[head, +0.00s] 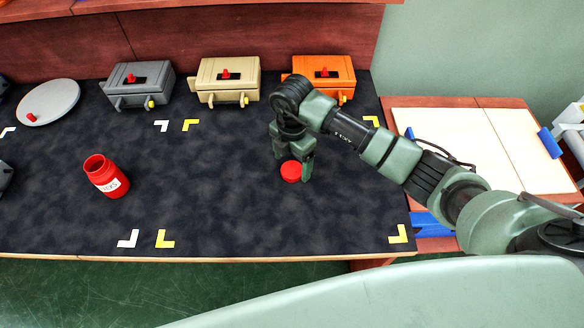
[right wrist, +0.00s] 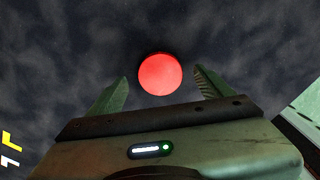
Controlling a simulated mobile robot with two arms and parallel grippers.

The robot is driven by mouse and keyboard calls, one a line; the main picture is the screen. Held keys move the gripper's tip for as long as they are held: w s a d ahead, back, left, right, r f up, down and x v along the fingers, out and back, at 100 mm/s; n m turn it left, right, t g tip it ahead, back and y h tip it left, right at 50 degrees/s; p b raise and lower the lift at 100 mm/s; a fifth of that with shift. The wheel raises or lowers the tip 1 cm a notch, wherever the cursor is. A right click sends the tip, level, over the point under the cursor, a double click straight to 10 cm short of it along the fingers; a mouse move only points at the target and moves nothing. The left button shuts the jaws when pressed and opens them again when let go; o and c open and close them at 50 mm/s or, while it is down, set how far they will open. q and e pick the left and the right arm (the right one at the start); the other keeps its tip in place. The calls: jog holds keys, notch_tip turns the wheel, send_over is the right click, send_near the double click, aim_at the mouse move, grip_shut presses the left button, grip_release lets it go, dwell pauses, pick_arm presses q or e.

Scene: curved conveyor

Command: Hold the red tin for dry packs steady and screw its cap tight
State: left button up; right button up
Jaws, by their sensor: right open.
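The red tin (head: 106,177) stands open, without a cap on it, on the left part of the dark mat; part of a white label shows on its side. The red cap (head: 292,171) lies on the mat at centre right, apart from the tin. My right gripper (head: 294,179) points down over the cap, with its fingers around it. In the right wrist view the round cap (right wrist: 160,74) shows between and slightly beyond the open fingertips (right wrist: 160,84), with a gap on each side. My left gripper is not in view.
Grey (head: 139,84), beige (head: 228,79) and orange (head: 322,69) boxes stand along the back. A round grey plate (head: 50,104) with a small red piece lies at the back left. White and yellow corner marks lie on the mat (head: 215,190), which is clear between tin and cap.

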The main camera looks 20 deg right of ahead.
aim_at(292, 170)
jog(key=shift+f, duration=0.95)
jog(key=c, duration=1.4)
jog(key=shift+r, duration=0.15)
notch_tip(292, 170, up, 20)
